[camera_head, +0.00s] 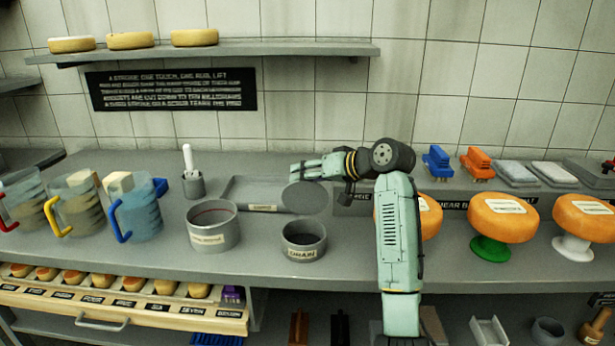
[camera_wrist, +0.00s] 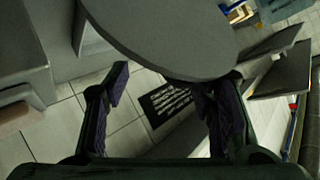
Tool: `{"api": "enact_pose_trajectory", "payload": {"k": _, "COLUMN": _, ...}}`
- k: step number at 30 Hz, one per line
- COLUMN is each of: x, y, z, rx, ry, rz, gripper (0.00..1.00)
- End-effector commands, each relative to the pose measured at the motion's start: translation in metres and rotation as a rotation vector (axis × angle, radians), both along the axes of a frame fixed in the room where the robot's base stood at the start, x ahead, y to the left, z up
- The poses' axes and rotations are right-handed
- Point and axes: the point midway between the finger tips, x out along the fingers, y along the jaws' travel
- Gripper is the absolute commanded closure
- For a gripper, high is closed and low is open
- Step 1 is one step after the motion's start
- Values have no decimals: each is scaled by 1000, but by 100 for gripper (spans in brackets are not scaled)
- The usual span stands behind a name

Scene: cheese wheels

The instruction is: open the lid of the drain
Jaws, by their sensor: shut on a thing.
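The drain (camera_head: 303,252) is a short grey round pot with a "DRAIN" label on the counter. Its top is open and its dark inside shows. The lid, a flat grey disc (camera_head: 306,199), is behind and above it, tilted, with its face toward the head camera. My gripper (camera_head: 297,170) is at the disc's upper edge and shut on it. The exact contact at the fingertips is partly hidden.
A larger labelled grey pot (camera_head: 213,235) stands left of the drain. A flat grey tray (camera_head: 255,192) lies behind. Jugs (camera_head: 140,207) stand at left; orange cheese wheels (camera_head: 502,218) on stands at right. Bare counter (camera_head: 335,262) surrounds the drain's front.

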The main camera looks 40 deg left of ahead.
Motion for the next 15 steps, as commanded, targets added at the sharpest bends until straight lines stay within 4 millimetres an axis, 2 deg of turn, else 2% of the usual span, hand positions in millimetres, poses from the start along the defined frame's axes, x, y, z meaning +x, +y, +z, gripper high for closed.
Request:
{"api": "enact_pose_trajectory", "payload": {"k": 1, "x": 6, "y": -8, "z": 4, "rx": 1, "ry": -1, "rz": -13, "gripper": 56}}
{"api": "enact_pose_trajectory", "payload": {"k": 3, "x": 8, "y": -13, "z": 9, "rx": 4, "ry": -2, "rz": -15, "gripper": 56}}
{"api": "enact_pose_trajectory", "payload": {"k": 15, "x": 13, "y": -31, "z": 31, "rx": 9, "ry": -4, "rz": -13, "gripper": 56}}
